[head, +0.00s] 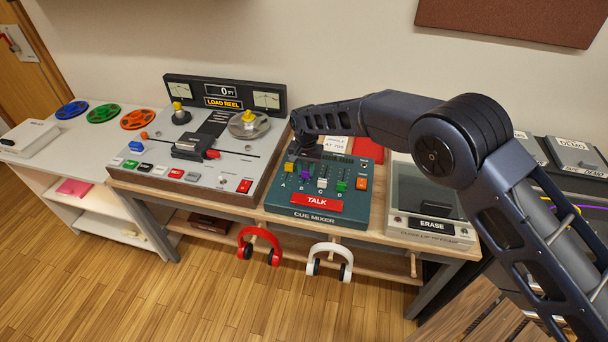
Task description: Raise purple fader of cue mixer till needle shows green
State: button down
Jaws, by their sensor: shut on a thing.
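The cue mixer (315,219) is a teal console on the bench, with a red TALK plate and a row of coloured faders. My arm comes in from the right and covers part of the mixer's back. No mixer needle can be read here.
A green fader (342,185) and another orange fader (362,183) stand to the right. A tape machine (170,190) with two dials is at left, a glass-lidded ERASE box (428,200) at right. Red headphones (259,236) and white headphones (332,247) hang in front.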

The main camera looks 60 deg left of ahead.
jog(key=shift+w+a, duration=0.6)
jog(key=shift+a, duration=0.1)
jog(key=c, duration=1.1)
grip_release()
jog(key=shift+r, duration=0.1)
notch_tip(320, 180, up, 11)
jog(key=shift+f, duration=0.2)
